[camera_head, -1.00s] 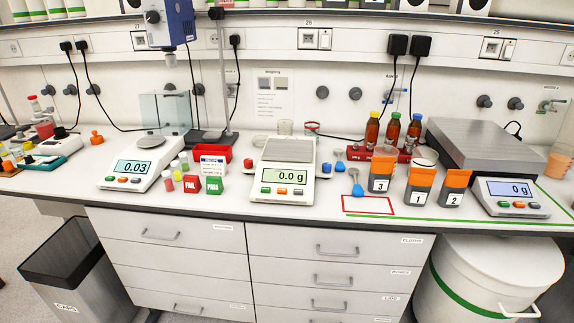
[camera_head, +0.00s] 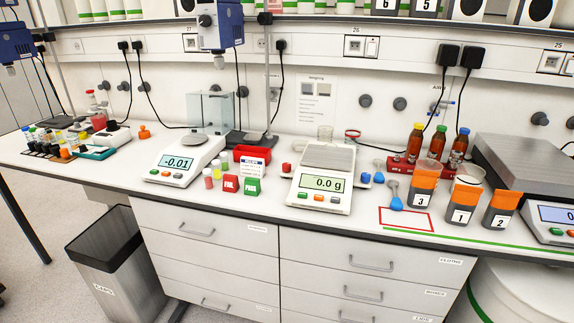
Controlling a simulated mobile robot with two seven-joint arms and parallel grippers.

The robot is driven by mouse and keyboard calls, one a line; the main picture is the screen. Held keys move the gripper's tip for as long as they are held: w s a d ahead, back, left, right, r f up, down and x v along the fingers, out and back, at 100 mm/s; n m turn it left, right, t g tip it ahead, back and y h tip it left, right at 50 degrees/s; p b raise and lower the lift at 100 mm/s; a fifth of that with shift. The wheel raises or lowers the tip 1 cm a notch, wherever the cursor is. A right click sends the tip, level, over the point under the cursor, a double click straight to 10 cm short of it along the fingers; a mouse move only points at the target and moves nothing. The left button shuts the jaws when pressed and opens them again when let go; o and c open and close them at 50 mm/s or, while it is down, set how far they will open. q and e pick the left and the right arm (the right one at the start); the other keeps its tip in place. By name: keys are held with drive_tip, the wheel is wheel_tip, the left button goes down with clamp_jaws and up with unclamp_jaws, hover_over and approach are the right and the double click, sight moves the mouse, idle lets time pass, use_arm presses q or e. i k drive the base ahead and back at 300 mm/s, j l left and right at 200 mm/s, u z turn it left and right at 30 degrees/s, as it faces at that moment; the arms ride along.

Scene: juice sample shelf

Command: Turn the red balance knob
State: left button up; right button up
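The middle balance (camera_head: 320,182) stands on the bench with its display at 0.0 g. A small red knob (camera_head: 286,169) sits at its left side, and a blue knob (camera_head: 365,179) sits at its right side. Nothing touches the red knob. Neither of my grippers is in view.
A left balance (camera_head: 184,161) reads -0.01. Red FAIL and green PASS blocks (camera_head: 252,187), small vials and a red tray stand between the balances. Blue scoops, orange-lidded jars (camera_head: 461,203) and a red bottle rack (camera_head: 408,165) stand right. A bin (camera_head: 116,264) stands below left.

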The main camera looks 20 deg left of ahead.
sight(286, 166)
drive_tip(key=i+j+z, duration=0.15)
drive_tip(key=j+z, duration=0.2)
drive_tip(key=j, duration=0.2)
drive_tip(key=j+z, duration=0.35)
drive_tip(key=j, duration=0.25)
drive_tip(key=j+z, duration=0.35)
drive_tip(key=j, duration=0.25)
drive_tip(key=i+j, duration=0.05)
